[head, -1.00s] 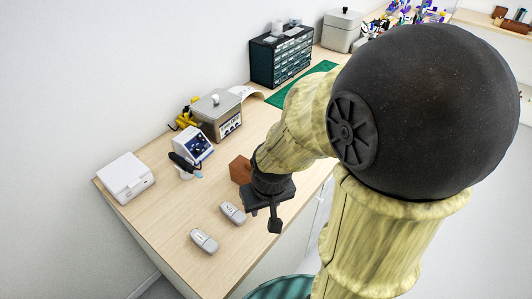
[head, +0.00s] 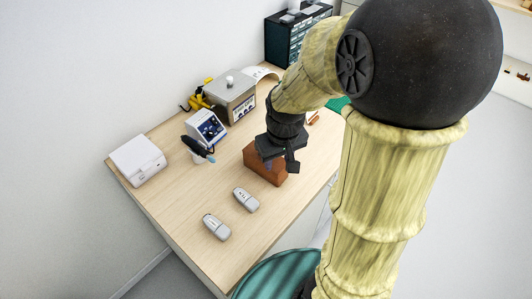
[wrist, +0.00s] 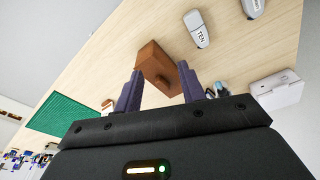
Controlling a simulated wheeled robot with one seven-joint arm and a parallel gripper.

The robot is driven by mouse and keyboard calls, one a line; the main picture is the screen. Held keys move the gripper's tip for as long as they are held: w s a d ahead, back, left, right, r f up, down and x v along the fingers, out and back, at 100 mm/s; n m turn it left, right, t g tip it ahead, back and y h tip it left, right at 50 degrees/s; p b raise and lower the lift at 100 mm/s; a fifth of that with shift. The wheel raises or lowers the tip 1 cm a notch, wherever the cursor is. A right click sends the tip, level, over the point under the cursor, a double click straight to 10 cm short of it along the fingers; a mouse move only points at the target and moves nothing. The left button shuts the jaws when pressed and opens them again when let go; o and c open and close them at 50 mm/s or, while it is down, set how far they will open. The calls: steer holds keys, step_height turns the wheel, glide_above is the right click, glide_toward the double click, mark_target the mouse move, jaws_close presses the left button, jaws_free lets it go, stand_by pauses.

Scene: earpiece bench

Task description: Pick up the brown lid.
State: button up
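A brown wooden box (head: 265,173) stands on the bench, partly hidden behind my gripper in the head view. In the wrist view the brown box (wrist: 155,58) lies just beyond my fingertips, with a small knob (wrist: 162,80) on the face towards me. That face looks like the brown lid, but I cannot make out a seam between lid and box. My gripper (wrist: 160,69) is open, its two purple fingers apart on either side of the knob, with nothing held. In the head view my gripper (head: 280,166) is over the box; contact cannot be told.
Two grey handheld pieces (head: 246,200) lie in front of the box. A blue-white device (head: 207,128), a grey lidded container (head: 230,95) and a white case (head: 138,160) stand behind and left. A small brown item (head: 313,117) lies farther back.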

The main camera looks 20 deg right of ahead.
steer(key=w+r+n+g+p, duration=0.1)
steer(key=w+r+n+p, duration=0.1)
steer(key=w+r, duration=0.2)
steer(key=w+r+n+g+p, duration=0.1)
steer(key=w+r+n+p, duration=0.1)
steer(key=w, duration=0.6)
steer(key=shift+r+n, duration=0.6)
steer(key=shift+r, duration=0.3)
steer(key=shift+w, duration=0.1)
steer(key=p, duration=0.3)
glide_toward(279, 165)
steer(key=w+a, duration=0.2)
steer(key=w, duration=0.1)
steer(key=w+a+f, duration=0.1)
steer(key=shift+w+f, duration=0.1)
steer(key=shift+w, duration=0.15)
steer(key=shift+f, duration=0.1)
steer(key=shift+f+p, duration=1.2)
steer(key=shift+f, duration=1.35)
jaws_close()
